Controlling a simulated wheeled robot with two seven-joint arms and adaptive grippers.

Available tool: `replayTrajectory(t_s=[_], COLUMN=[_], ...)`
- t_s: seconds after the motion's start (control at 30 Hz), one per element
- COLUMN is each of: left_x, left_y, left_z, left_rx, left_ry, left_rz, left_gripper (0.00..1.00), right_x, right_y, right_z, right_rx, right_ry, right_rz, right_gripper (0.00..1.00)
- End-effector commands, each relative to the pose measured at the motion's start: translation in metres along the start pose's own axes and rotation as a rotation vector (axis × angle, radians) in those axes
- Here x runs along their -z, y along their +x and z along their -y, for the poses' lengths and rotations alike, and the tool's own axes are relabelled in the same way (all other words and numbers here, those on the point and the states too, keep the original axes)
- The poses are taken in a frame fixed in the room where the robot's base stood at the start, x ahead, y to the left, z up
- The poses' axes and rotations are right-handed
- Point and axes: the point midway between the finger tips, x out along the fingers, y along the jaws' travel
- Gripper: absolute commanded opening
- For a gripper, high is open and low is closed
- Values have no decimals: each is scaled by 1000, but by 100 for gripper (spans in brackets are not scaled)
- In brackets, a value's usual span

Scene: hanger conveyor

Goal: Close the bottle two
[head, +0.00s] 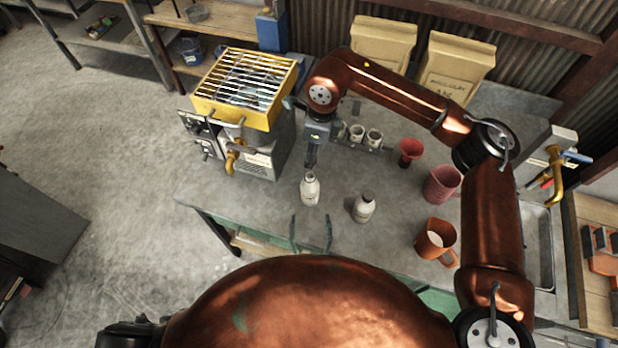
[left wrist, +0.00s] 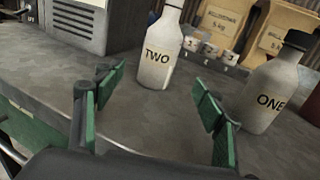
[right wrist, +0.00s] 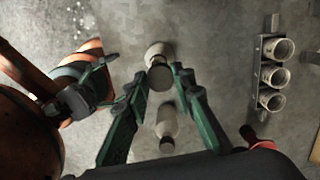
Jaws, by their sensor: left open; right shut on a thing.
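Bottle two (left wrist: 157,65), white with a black "TWO" label, stands upright on the bench. In the head view it (head: 310,190) is just below my right gripper (head: 311,162). In the right wrist view the right gripper (right wrist: 160,78) is shut on a dark round cap (right wrist: 160,79), with bottle two (right wrist: 157,52) behind it. I cannot tell whether cap and neck touch. My left gripper (head: 311,232) is open and empty at the bench's front edge; in its wrist view the fingers (left wrist: 155,100) are apart, short of bottle two.
Bottle one (left wrist: 266,95), with a dark cap, stands to the right of bottle two. A yellow-topped grill machine (head: 246,90) is at the left.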

Motion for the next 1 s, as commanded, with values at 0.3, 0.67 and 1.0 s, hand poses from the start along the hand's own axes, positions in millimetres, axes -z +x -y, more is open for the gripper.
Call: replayTrajectory(t_s=[0.3, 0.67, 1.0], left_x=[-1, -1, -1], left_y=[-2, 40, 99], left_z=[-6, -5, -6], left_rx=[-14, -12, -12], left_ry=[0, 2, 2], left_rz=[2, 3, 2], left_gripper=[64, 64, 64], right_x=[-7, -6, -6], right_y=[-1, 1, 1], right_z=[-5, -1, -1], right_rx=[1, -2, -2], right_ry=[-16, -13, -12], right_rz=[1, 0, 0], right_gripper=[15, 15, 15])
